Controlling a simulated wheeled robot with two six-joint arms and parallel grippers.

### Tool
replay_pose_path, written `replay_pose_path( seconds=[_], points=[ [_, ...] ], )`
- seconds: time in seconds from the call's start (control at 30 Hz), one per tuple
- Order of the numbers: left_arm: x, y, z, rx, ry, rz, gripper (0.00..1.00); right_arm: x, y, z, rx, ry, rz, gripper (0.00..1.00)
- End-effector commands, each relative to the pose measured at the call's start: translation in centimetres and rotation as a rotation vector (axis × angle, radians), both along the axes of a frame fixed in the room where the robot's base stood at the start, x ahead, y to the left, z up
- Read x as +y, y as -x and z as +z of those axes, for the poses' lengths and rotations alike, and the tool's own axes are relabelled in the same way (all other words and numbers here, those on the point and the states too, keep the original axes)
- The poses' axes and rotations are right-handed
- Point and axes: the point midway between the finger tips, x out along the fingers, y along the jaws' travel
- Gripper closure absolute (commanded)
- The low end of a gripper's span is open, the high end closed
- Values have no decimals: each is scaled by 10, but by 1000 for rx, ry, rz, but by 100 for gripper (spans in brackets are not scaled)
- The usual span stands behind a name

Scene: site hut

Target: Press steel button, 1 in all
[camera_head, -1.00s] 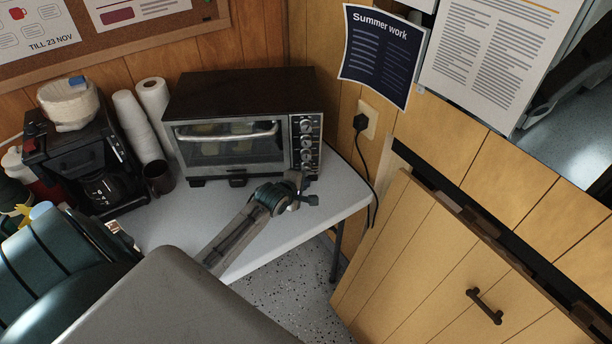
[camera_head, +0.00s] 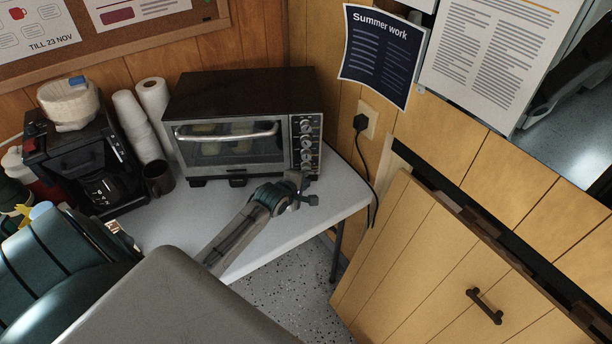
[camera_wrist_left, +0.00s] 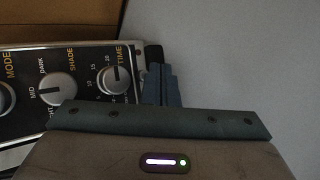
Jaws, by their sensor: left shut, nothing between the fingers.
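The toaster oven (camera_head: 238,120) stands on the white table, with a column of round steel knobs on its right front panel. My left gripper (camera_head: 297,188) is in front of the lower end of that panel. In the left wrist view, its fingers (camera_wrist_left: 160,85) are shut and empty. They are beside the panel's end, near the TIME knob (camera_wrist_left: 116,80); whether they touch it I cannot tell. The SHADE knob (camera_wrist_left: 57,89) is further left. I cannot make out the steel button; the fingers and gripper body cover part of the panel's end. My right gripper is not in view.
A dark mug (camera_head: 158,179), stacked cups (camera_head: 138,125) and a coffee maker (camera_head: 85,165) stand left of the oven. A plug and cord (camera_head: 361,124) hang from the wall at right. The white table top (camera_head: 170,225) is clear in front of the oven.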

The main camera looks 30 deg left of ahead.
Motion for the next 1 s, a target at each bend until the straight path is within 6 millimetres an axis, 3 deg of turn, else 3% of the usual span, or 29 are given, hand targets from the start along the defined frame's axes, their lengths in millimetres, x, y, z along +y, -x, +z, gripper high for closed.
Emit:
replay_pose_path(
  seconds=[1.0],
  points=[
    [7, -8, 0, 0, 0, 0, 100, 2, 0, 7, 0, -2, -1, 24]
  ],
)
